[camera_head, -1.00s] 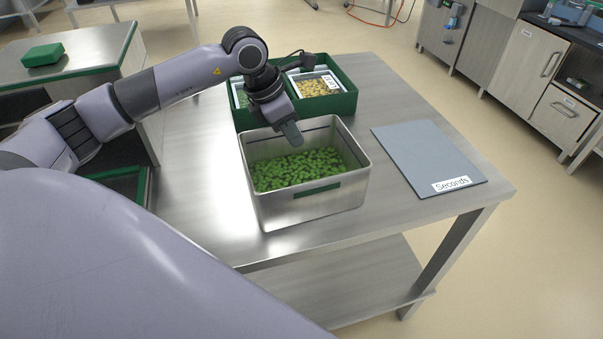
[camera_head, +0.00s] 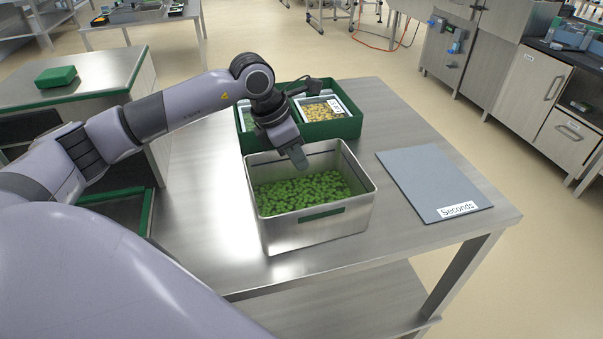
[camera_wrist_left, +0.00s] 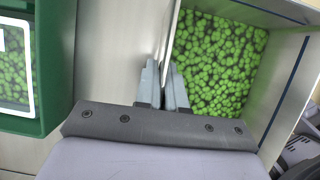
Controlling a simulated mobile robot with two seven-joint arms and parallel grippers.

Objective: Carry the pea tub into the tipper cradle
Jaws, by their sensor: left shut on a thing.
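The pea tub (camera_head: 318,228) is a steel open-topped box with a green label, filled with green peas (camera_head: 300,190). It is upright over the steel table; I cannot tell for sure whether its base touches the top. My left gripper (camera_head: 300,162) is at the tub's far wall and shut on it. In the left wrist view, its fingers (camera_wrist_left: 165,85) pinch the thin wall of the tub (camera_wrist_left: 285,85), with the peas (camera_wrist_left: 220,60) on one side. My right gripper is not in view. I do not see a tipper cradle.
A green crate (camera_head: 335,130) holding white-rimmed trays stands just behind the tub. A grey mat labelled Seconds (camera_head: 425,180) lies to the right on the steel table (camera_head: 195,215). A green box (camera_head: 57,76) sits on another bench at the left. Floor is free beyond the table's right edge.

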